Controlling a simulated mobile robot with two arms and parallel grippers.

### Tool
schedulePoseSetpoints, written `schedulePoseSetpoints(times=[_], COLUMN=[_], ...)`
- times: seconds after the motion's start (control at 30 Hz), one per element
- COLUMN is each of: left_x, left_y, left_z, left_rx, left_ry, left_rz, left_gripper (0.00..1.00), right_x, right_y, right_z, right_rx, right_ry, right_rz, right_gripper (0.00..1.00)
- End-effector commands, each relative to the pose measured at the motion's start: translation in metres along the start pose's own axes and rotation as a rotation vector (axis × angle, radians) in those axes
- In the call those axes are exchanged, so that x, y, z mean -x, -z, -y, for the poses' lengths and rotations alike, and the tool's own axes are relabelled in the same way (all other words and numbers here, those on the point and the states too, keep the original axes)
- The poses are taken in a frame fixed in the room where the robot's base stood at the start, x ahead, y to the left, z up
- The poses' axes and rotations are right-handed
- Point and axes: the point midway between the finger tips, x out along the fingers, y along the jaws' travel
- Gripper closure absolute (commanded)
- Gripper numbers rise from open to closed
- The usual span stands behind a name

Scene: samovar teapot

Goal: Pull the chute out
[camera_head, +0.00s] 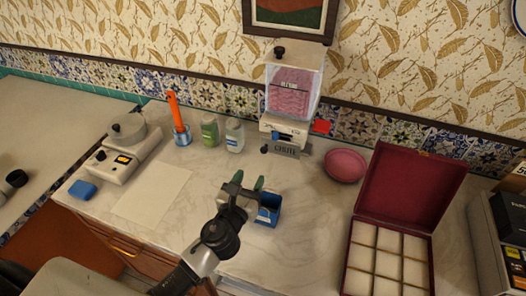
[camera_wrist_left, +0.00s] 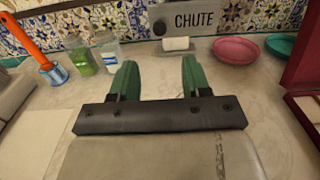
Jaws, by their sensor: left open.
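The dispenser (camera_head: 292,92) stands against the back wall, with a clear hopper of pink contents on top. Its grey base carries a plate marked CHUTE (camera_head: 286,149), which also shows at the top of the left wrist view (camera_wrist_left: 198,20). A small white cylindrical piece (camera_wrist_left: 175,44) shows just under the plate. My left gripper (camera_head: 244,184) is in front of the dispenser, apart from it. Its green fingers (camera_wrist_left: 157,78) are spread with nothing between them, pointing toward the plate. My right gripper is not in view.
A blue open box (camera_head: 268,210) is close by my left gripper. A pink bowl (camera_head: 345,165) and an open maroon case (camera_head: 410,190) are to the right. Jars (camera_head: 211,131), an orange-handled tool (camera_head: 176,113) and a scale (camera_head: 124,153) are left.

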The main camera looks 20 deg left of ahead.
Motion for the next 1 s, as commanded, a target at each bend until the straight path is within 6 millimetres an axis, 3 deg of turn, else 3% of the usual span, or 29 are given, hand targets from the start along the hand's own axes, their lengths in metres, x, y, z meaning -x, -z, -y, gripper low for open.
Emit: schedulePoseSetpoints(times=[0.6,1.0], left_x=[-0.096,-0.106], left_y=[-0.001,0.0], left_z=[-0.001,0.0], left_rx=[0.0,0.002], left_ry=[-0.002,-0.001], left_rz=[0.001,0.0], left_gripper=[0.53,0.53], right_x=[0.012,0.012], right_y=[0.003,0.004], right_z=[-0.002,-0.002], right_rx=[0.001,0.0], right_ry=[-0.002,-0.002], right_rz=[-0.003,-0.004], right_gripper=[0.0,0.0])
